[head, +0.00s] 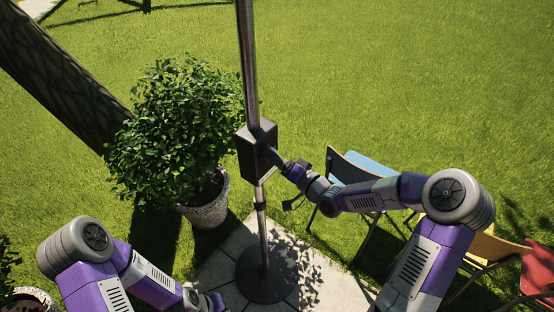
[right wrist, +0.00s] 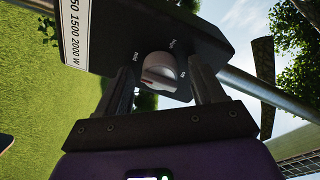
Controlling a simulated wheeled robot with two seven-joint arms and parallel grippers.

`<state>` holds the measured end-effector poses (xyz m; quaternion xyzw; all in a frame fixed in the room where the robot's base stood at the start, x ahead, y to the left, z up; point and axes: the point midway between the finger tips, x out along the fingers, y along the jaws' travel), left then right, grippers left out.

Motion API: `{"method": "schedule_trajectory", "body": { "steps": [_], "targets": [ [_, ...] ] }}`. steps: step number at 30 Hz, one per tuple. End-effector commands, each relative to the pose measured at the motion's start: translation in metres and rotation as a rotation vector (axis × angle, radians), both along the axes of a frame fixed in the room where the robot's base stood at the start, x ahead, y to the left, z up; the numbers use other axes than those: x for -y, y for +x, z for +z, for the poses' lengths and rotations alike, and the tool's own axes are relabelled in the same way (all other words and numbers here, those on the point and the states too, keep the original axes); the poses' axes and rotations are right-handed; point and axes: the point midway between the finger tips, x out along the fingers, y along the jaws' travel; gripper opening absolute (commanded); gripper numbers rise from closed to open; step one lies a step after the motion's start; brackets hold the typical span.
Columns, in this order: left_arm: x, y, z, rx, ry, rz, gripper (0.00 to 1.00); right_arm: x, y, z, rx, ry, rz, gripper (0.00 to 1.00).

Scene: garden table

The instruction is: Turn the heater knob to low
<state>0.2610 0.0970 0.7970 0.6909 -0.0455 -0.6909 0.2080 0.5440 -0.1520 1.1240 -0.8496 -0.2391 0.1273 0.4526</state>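The heater is a tall metal pole (head: 250,60) with a dark control box (head: 250,157) and a round base (head: 265,283). In the right wrist view, the box (right wrist: 208,38) carries a round pale knob (right wrist: 160,72) with small labels around it; "high" and "med" seem readable. My right gripper (head: 272,154) is at the box's right side. In the right wrist view, the right gripper (right wrist: 165,84) is open, with one finger on each side of the knob and gaps visible. My left gripper (head: 212,302) is low at the bottom edge, partly cut off; its fingers are unclear.
A potted bush (head: 185,130) stands left of the pole, beside a tree trunk (head: 65,75). A blue chair (head: 360,170) and a yellow chair (head: 495,248) are at the right, with a red chair (head: 538,268) at the edge. Open lawn lies behind.

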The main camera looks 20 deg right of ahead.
Motion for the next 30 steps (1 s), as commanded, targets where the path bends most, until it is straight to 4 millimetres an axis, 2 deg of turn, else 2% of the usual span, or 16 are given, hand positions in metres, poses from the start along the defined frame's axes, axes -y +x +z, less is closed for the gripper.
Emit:
{"method": "schedule_trajectory", "body": {
  "steps": [1, 9, 11, 20, 30],
  "targets": [
    [0.000, 0.000, 0.000, 0.000, 0.000, 0.000, 0.00, 0.000, 0.000, 0.000, 0.000, 0.000, 0.000, 0.62],
    [0.000, 0.000, 0.000, 0.000, 0.000, 0.000, 0.00, 0.000, 0.000, 0.000, 0.000, 0.000, 0.000, 0.21],
    [0.000, 0.000, 0.000, 0.000, 0.000, 0.000, 0.00, 0.000, 0.000, 0.000, 0.000, 0.000, 0.000, 0.13],
    [0.000, 0.000, -0.007, 0.000, 0.000, 0.000, 0.00, 0.000, 0.000, -0.002, 0.025, -0.031, 0.000, 0.13],
    [0.000, 0.000, -0.038, 0.000, 0.000, 0.000, 0.00, 0.000, 0.000, -0.005, 0.165, -0.209, 0.000, 0.13]
  ]
}}
